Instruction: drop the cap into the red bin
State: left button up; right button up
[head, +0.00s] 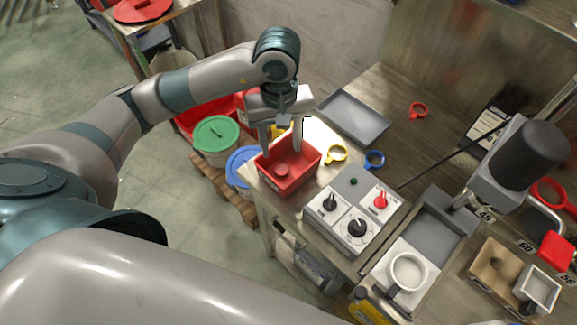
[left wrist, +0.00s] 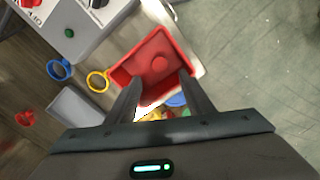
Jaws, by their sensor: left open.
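The red bin (head: 289,177) is a small open box at the near left corner of the workbench; it also shows in the left wrist view (left wrist: 150,60). A small round red piece, seemingly the cap (head: 282,170), lies on its floor; it shows in the left wrist view too (left wrist: 158,65). My left gripper (head: 281,149) points down over the bin, its fingers apart with nothing between them. In the left wrist view the open fingertips (left wrist: 160,77) reach over the bin's edge. My right gripper is not in view.
A grey control box (head: 354,215) with knobs stands close to the bin. Yellow (head: 336,154) and blue (head: 374,160) rings and a grey tray (head: 346,116) lie behind. Lidded buckets (head: 216,135) stand on a pallet to the left. A dark cylinder (head: 530,154) rises at right.

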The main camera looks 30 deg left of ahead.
pick_arm(q)
notch_tip(320, 180, up, 14)
jog(key=b, duration=0.2)
dwell(0.6)
jog(key=shift+s, duration=0.15)
dwell(0.9)
